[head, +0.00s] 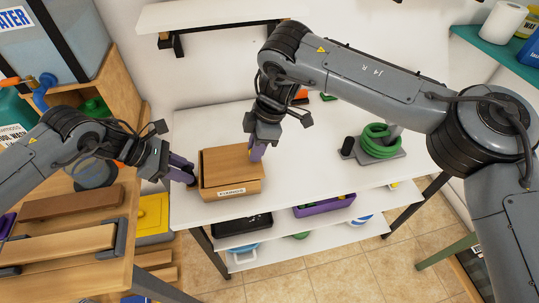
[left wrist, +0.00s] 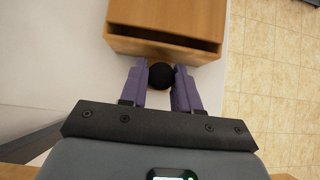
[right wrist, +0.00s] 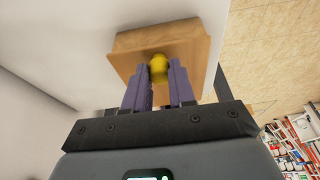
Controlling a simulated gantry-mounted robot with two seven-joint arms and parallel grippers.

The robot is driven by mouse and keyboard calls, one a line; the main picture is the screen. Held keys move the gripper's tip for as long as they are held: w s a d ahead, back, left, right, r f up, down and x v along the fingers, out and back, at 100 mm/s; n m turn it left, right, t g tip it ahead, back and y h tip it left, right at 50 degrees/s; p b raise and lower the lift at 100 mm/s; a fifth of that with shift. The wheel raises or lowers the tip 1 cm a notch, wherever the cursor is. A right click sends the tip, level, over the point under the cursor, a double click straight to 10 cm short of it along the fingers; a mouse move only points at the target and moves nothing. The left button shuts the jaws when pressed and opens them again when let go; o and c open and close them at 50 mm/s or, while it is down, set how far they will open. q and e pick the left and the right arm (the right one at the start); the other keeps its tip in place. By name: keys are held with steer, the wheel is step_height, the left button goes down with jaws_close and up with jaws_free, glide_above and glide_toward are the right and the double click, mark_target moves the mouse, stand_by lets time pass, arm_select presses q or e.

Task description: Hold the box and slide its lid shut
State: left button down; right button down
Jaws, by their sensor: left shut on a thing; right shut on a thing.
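A brown wooden box (head: 230,190) with a white label on its front stands on the white table, near its front left edge. Its lid (head: 228,160) covers most or all of the top in the head view. In the left wrist view, a dark gap runs along the near end of the box (left wrist: 170,22). My left gripper (head: 190,178) is at the box's left end, shut on a black round knob (left wrist: 161,75). My right gripper (head: 256,153) is at the right end, shut on a yellow knob (right wrist: 158,68). Which knob belongs to the lid is unclear.
A green coiled hose (head: 378,140) on a grey stand is on the table to the right. A lower shelf holds a black tray (head: 241,224) and a purple bin (head: 325,205). A wooden bench (head: 75,240) stands at left. The tabletop between box and hose is clear.

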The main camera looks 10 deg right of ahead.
steer(key=shift+a, duration=0.55)
stand_by(0.5)
steer(key=c, duration=0.9)
jaws_free()
steer(key=shift+o, duration=0.2)
steer(key=v, duration=1.2)
